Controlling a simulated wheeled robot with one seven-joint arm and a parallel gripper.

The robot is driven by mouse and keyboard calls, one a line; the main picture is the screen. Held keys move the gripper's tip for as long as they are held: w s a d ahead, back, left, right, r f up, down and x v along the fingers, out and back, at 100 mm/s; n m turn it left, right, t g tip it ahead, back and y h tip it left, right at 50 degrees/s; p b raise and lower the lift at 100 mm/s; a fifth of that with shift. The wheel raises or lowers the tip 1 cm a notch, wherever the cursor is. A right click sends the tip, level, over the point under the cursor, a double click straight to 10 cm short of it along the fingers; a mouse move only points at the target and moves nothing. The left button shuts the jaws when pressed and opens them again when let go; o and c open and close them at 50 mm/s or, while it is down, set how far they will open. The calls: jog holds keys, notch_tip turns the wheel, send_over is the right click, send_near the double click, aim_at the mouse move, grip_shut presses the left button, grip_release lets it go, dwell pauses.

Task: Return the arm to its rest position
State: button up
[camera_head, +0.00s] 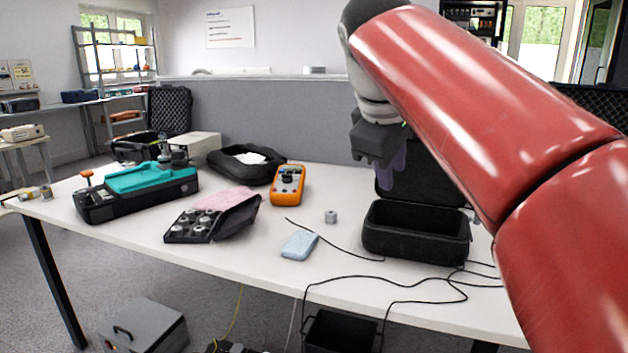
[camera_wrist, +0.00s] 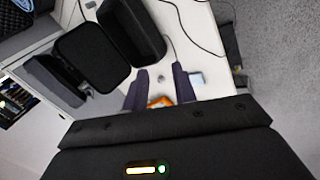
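My red arm (camera_head: 480,110) reaches in from the right side of the head view. My gripper (camera_head: 392,178) hangs fingers down above the table, in front of the raised lid of a black case (camera_head: 415,232). In the wrist view my gripper (camera_wrist: 160,86) shows two dark purple fingers with a gap between them. Nothing is held in the gap; white table and part of the orange multimeter (camera_wrist: 160,102) show beyond it. The black case (camera_wrist: 132,30) lies past the fingers in that view.
The white table (camera_head: 265,272) bears a teal-and-black device (camera_head: 150,182), an orange multimeter (camera_head: 287,185), a black tray of weights (camera_head: 195,225), a light blue pad (camera_head: 299,245) and a small grey cylinder (camera_head: 330,216). Black cables (camera_head: 400,284) lie near the front edge.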

jog(key=s+d+f+m+y, duration=0.1)
jog(key=s+f+m, duration=0.2)
jog(key=s+f, duration=0.3)
jog(key=s+d+f+m+y, duration=0.1)
jog(key=s+f+m, duration=0.2)
jog(key=f, duration=1)
jog(key=s+d+f+m, duration=0.2)
jog(key=s+f+m, duration=0.2)
jog(key=s+f, duration=0.5)
jog(key=shift+s+f+y, duration=0.15)
jog(key=shift+s+y, duration=0.1)
jog(key=shift+y, duration=0.15)
